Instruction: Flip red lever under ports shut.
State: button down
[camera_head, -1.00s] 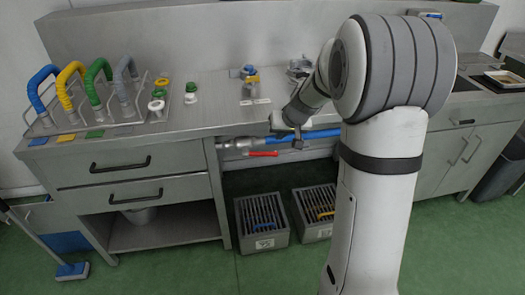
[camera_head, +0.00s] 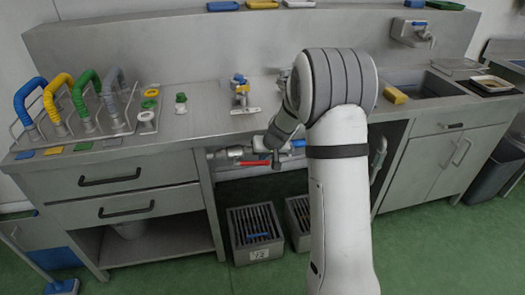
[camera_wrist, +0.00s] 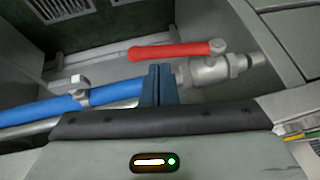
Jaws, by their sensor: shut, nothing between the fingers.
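The red lever (camera_head: 254,163) sits on a metal valve under the counter's front edge. In the wrist view the red lever (camera_wrist: 175,50) lies roughly along the line of the pipe, its pivot on the silver valve (camera_wrist: 208,70) at the right and its free end at the left. A blue pipe (camera_wrist: 110,95) runs left from the valve. My gripper (camera_head: 276,164) is just right of the lever in the head view. In the wrist view my gripper (camera_wrist: 158,72) is shut and empty, its tips near the lever's middle on the near side; contact cannot be told.
The counter (camera_head: 200,125) overhangs the valve. A drawer unit (camera_head: 120,190) stands left of the opening. Grated bins (camera_head: 255,233) stand on the floor below. Fittings (camera_head: 240,90) and coloured hoses (camera_head: 58,95) stand on the counter.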

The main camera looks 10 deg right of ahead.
aim_at(259, 162)
jog(key=shift+x, duration=1.9)
